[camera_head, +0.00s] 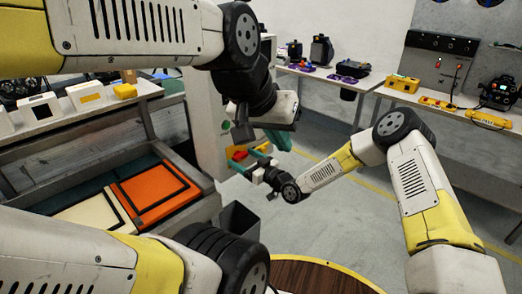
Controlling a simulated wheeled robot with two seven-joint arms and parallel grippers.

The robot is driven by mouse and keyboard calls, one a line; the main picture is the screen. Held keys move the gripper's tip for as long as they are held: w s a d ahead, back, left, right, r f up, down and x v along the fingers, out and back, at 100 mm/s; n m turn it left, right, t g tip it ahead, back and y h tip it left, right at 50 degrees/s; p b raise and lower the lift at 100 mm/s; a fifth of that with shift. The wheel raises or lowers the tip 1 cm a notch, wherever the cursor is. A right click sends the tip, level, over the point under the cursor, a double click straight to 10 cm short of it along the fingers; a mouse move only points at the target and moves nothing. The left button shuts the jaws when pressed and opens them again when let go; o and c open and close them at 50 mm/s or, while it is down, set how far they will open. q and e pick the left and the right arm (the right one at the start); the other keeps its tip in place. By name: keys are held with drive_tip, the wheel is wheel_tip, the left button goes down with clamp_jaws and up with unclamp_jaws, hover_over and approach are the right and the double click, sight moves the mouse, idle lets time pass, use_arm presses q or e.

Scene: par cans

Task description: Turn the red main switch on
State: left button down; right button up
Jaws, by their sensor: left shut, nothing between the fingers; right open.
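A small red part (240,155), likely the red main switch, shows low on the pale cabinet (205,140). It is partly hidden, and I cannot tell its position. My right gripper (247,162), with teal fingers, is open around or just in front of it; I cannot tell whether it touches. My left gripper (279,139) is shut and empty, just above and to the right of the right gripper. Its arm comes in across the top and covers part of the cabinet.
A grey bench (150,110) with an orange tray (152,192) stands on the left. A dark bin (240,221) stands below the grippers. Workbenches (368,80) with tools line the back and right. Floor between is clear.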

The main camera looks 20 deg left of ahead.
drive_tip(key=shift+c, duration=0.4)
drive_tip(key=c, duration=1.3)
drive_tip(key=shift+m, duration=0.3)
drive_tip(key=m, duration=0.3)
drive_tip(key=shift+m, duration=0.4)
drive_tip(key=m, duration=0.4)
drive_tip(key=shift+m, duration=0.3)
drive_tip(key=m, duration=0.4)
drive_tip(key=shift+m, duration=2.4)
